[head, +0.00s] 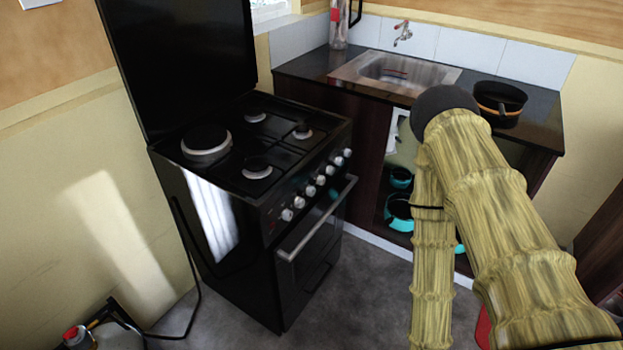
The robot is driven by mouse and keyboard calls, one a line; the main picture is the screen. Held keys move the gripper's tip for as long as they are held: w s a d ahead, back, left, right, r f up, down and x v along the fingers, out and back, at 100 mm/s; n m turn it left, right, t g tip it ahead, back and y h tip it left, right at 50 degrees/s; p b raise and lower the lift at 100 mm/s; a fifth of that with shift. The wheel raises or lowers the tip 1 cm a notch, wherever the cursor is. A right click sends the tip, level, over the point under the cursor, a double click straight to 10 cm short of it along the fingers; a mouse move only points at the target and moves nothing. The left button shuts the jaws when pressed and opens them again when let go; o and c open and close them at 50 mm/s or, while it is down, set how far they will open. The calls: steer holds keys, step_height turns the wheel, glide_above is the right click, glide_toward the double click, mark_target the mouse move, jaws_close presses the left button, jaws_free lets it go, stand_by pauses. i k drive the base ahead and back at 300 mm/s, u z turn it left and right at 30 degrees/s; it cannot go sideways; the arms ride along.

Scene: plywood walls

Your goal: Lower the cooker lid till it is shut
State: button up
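The cooker (245,240) is black and stands left of centre against the wall. Its lid (180,60) is a glossy black panel, raised about upright at the back edge of the hob; its top runs out of the picture. The hob (228,170) under it is uncovered, with a large round plate and several burners, and nothing rests on it. My arm (500,215) comes up from the bottom right, in front of the sink unit and right of the cooker, apart from the lid. My gripper does not show in this view.
A sink (395,75) is set in a dark worktop right of the cooker, with a black pan (500,98) on it and a bottle (338,25) behind. Knobs and an oven handle (318,218) project from the cooker's front. The grey floor before it looks clear.

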mark_target(178, 61)
steer(key=k, duration=1.15)
steer(key=u, duration=0.75)
steer(key=i, duration=1)
steer(key=z, duration=0.4)
